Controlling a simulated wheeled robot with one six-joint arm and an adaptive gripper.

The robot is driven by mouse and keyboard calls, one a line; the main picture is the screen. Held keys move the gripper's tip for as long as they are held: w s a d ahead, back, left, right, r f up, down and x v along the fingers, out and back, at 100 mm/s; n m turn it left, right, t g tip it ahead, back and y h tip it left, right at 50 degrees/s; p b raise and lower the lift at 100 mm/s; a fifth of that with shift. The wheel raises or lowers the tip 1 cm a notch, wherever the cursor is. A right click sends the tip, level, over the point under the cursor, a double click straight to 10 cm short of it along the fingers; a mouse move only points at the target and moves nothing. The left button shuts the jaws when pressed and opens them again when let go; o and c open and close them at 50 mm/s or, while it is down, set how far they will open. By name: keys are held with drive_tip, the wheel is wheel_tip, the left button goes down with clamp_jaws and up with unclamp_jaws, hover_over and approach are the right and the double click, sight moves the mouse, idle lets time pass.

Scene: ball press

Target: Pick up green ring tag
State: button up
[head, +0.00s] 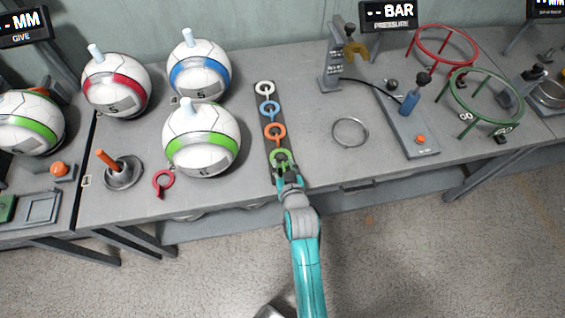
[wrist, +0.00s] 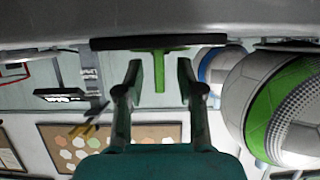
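The green ring tag (head: 280,157) lies at the near end of a dark strip (head: 268,112) on the table, in the head view. In the wrist view, which looks upside down, the tag (wrist: 158,68) shows edge-on, with its tab pointing toward my gripper. My gripper (wrist: 158,78) is open, one finger on each side of the tab, with a visible gap on both sides. In the head view my gripper (head: 288,176) is at the table's front edge, just in front of the green tag, and partly hides its near end.
Orange (head: 274,131), blue (head: 269,108) and white (head: 265,88) ring tags lie farther along the strip. A metal ring (head: 350,132) lies right, with bare table between.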

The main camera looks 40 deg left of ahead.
clamp_jaws()
